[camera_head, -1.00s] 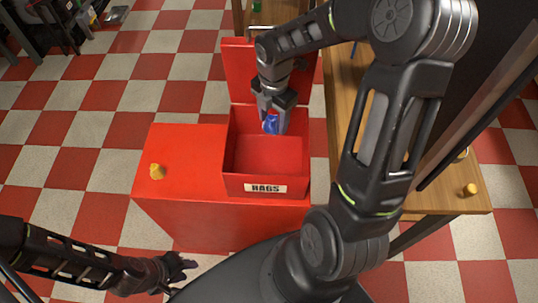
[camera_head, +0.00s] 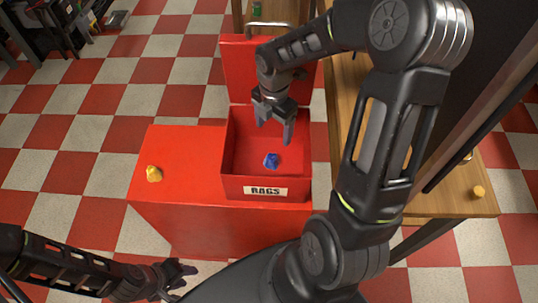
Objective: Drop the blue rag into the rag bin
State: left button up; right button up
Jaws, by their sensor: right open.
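The blue rag (camera_head: 271,160) lies inside the open compartment of the red rag bin (camera_head: 238,187), which has a "RAGS" label on its front. The bin's red lid (camera_head: 238,65) stands raised at the back. My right gripper (camera_head: 274,134) is open and empty above the compartment, apart from the rag. My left gripper (camera_head: 187,273) is low at the front left, away from the bin; its fingertips appear apart with nothing between them.
A yellow crumpled object (camera_head: 154,174) sits on the red top left of the compartment. A wooden table (camera_head: 440,200) stands at the right with a yellow piece (camera_head: 478,192) near its corner. Checkered floor is clear at the left.

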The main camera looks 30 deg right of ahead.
notch_tip(320, 180, up, 8)
jog(key=shift+b, duration=0.4)
dwell(0.3)
jog(key=shift+f, duration=0.1)
dwell(0.7)
